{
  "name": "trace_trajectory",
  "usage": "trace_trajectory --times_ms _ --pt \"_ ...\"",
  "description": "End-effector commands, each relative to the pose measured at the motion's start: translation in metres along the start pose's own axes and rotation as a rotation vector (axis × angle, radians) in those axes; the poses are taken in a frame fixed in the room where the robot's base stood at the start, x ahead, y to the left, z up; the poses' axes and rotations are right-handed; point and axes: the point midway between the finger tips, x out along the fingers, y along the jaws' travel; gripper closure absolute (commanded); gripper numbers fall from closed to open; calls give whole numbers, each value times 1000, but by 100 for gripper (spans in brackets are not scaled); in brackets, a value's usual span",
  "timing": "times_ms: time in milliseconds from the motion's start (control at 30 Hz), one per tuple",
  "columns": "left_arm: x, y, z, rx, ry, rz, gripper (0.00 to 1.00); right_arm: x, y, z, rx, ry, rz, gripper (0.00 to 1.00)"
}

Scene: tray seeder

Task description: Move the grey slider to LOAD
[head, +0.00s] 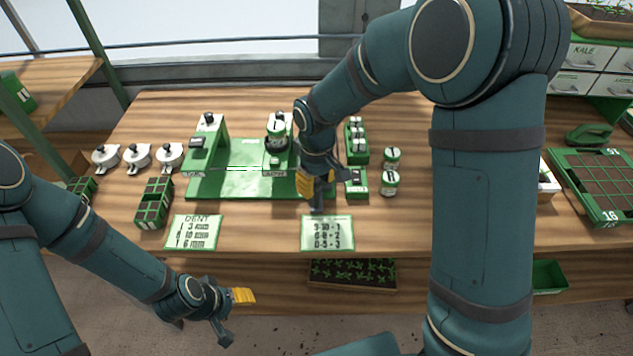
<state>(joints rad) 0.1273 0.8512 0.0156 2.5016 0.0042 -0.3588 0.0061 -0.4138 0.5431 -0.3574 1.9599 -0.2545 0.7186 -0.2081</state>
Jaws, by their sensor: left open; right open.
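The green tray seeder (235,187) stands on the wooden bench, with a green upright at its left and a second upright carrying a dark-based jar (277,132) at its right. I cannot clearly pick out the grey slider or read a LOAD mark; the right side of the seeder is partly hidden by my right arm. My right gripper (317,203) is open and points down at the seeder's front right corner, above the dosing card. Whether it touches anything cannot be told. My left gripper (237,316) is open and empty, in front of the bench's front edge.
Two printed cards, a DENT card (194,232) and a number card (328,233), lie at the front. White round pots (137,157) and a green cell block (154,203) stand left. Small jars (390,183) and a soil tray (590,185) are right.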

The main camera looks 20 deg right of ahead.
Motion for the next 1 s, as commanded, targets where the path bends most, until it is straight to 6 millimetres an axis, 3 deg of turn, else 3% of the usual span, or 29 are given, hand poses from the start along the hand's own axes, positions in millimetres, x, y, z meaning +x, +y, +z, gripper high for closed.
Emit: trace_trajectory --times_ms 200,300,333,667,1000 --pt "0 0 0 0 0 0 45 0 0 0 0 0 0 61" --pt "0 0 0 0 0 0 45 0 0 0 0 0 0 96" --pt "0 0 0 0 0 0 45 0 0 0 0 0 0 100" --pt "-1 0 -1 0 1 0 45 -1 -6 -6 -3 0 0 100" --pt "-9 4 -4 -3 9 -1 45 -1 -52 -51 -5 0 -1 100"
